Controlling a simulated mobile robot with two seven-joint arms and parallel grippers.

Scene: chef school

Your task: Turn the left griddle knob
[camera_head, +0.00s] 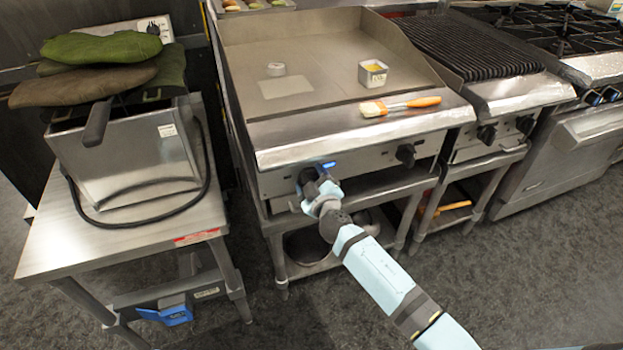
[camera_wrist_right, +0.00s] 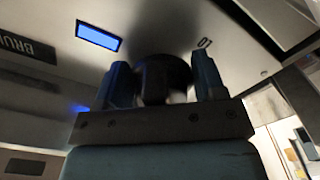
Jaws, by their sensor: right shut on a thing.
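The griddle (camera_head: 330,85) stands in the middle of the head view, its front panel facing me. My right gripper (camera_head: 312,177) is at the left part of that panel, shut on the left griddle knob. The knob (camera_wrist_right: 165,78) shows dark between the two blue fingers in the right wrist view, one finger on each side. In the head view the gripper largely hides it. The right griddle knob (camera_head: 405,154) is black and stands free on the same panel. My left gripper is not in view.
A brush with an orange handle (camera_head: 400,105) and a small metal container (camera_head: 372,73) lie on the griddle. A steel table (camera_head: 130,240) with a fryer (camera_head: 130,160) stands at left. A charbroiler (camera_head: 470,50) and stove (camera_head: 565,35) stand at right. Grey floor is clear in front.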

